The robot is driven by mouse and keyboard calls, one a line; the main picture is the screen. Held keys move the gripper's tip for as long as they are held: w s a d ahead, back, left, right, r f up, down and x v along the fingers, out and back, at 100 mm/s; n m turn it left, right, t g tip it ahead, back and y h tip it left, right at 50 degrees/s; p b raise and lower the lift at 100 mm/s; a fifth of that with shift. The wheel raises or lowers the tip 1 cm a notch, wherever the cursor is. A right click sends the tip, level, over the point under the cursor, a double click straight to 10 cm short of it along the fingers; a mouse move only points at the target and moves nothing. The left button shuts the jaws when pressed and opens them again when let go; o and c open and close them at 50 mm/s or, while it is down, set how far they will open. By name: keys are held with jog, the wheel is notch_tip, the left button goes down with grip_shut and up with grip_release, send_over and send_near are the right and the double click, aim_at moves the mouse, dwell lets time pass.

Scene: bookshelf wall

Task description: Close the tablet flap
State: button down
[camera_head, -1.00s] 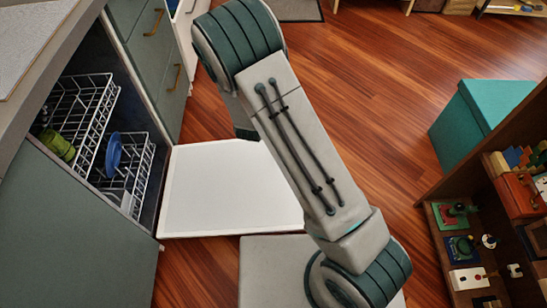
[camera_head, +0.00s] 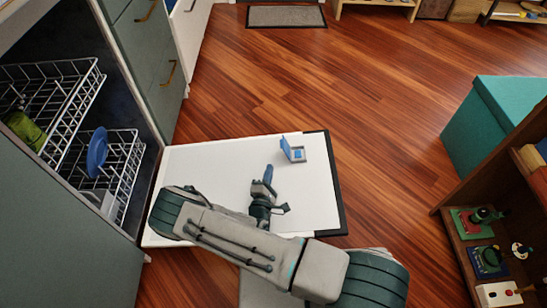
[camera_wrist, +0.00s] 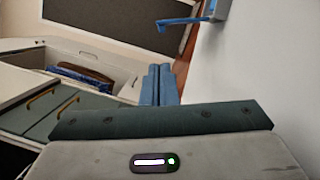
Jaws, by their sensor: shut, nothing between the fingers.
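The tablet flap (camera_head: 287,149) is a small blue lid standing open on the left side of the tablet compartment (camera_head: 299,154). The compartment sits on the inner face of the lowered white dishwasher door (camera_head: 210,170), near its far right end. My gripper (camera_head: 268,170) is shut and empty, with blue fingers, just left of the flap and a little nearer me. In the wrist view, the closed fingers (camera_wrist: 160,84) are at the middle, and the flap (camera_wrist: 188,21) juts from the compartment (camera_wrist: 221,8) at the top right. The gripper and flap appear apart.
Dishwasher racks (camera_head: 125,165) hold a blue dish (camera_head: 97,152) and a green item (camera_head: 24,130) at left. A teal box (camera_head: 490,125) and a wooden shelf (camera_head: 450,225) stand at right. The floor beyond the door is clear.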

aim_at(285, 148)
jog(key=b+x, duration=0.2)
jog(key=x, duration=0.7)
jog(key=shift+b, duration=0.35)
jog(key=shift+w+d+r, duration=0.1)
jog(key=shift+w, duration=0.35)
jog(key=shift+r, duration=0.1)
jog(key=shift+d+m, duration=0.2)
jog(key=shift+m, duration=0.4)
jog(key=shift+r+m, duration=0.15)
jog(key=shift+m, duration=0.15)
